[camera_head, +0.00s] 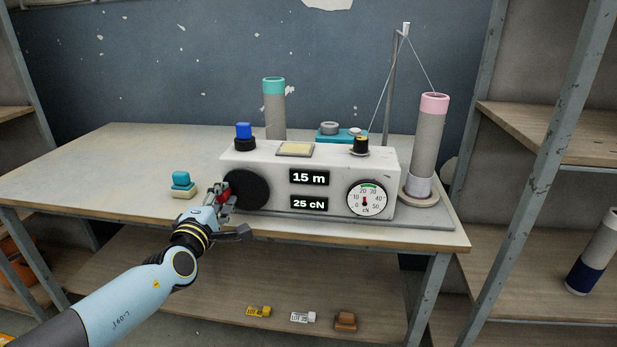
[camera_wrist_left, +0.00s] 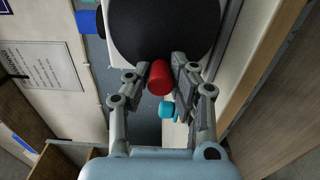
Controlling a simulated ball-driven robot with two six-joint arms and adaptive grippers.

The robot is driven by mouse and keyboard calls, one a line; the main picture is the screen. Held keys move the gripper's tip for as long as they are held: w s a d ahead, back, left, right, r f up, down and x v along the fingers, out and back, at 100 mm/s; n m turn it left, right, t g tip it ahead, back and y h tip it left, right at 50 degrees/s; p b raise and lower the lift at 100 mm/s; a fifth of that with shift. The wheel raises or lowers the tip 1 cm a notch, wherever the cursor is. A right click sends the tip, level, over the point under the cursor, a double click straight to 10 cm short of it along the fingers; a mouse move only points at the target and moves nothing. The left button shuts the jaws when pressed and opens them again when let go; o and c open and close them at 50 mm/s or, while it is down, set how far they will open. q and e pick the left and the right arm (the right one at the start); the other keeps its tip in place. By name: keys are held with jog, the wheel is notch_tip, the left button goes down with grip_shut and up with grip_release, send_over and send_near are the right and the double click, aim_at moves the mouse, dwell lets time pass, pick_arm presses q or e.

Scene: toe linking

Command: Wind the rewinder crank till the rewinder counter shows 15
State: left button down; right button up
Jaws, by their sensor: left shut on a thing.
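The white rewinder (camera_head: 270,165) stands on the table. Its upper display, the counter (camera_head: 309,177), reads 15 m, and the lower display (camera_head: 309,203) reads 25 cN. The crank is a black disc (camera_head: 249,190) on the front left, with a red knob (camera_head: 225,195) at its left edge. My left gripper (camera_head: 222,197) is shut on the red knob. In the left wrist view the knob (camera_wrist_left: 159,77) sits between the two fingers, beside the black disc (camera_wrist_left: 165,30). My right gripper is not in view.
A round dial (camera_head: 366,198) is on the rewinder's right front. A pink-topped cone (camera_head: 427,135) stands to the right and a teal-topped one (camera_head: 274,110) behind. A teal-and-cream object (camera_head: 182,185) lies left of the crank. The table's left side is clear.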

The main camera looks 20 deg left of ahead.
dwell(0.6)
pick_arm(q)
jog(key=shift+c, duration=0.4)
grip_release()
jog(key=shift+p+v, duration=0.55)
jog(key=shift+v, duration=1.05)
jog(key=shift+p+v, duration=0.3)
jog(key=shift+v, duration=1.15)
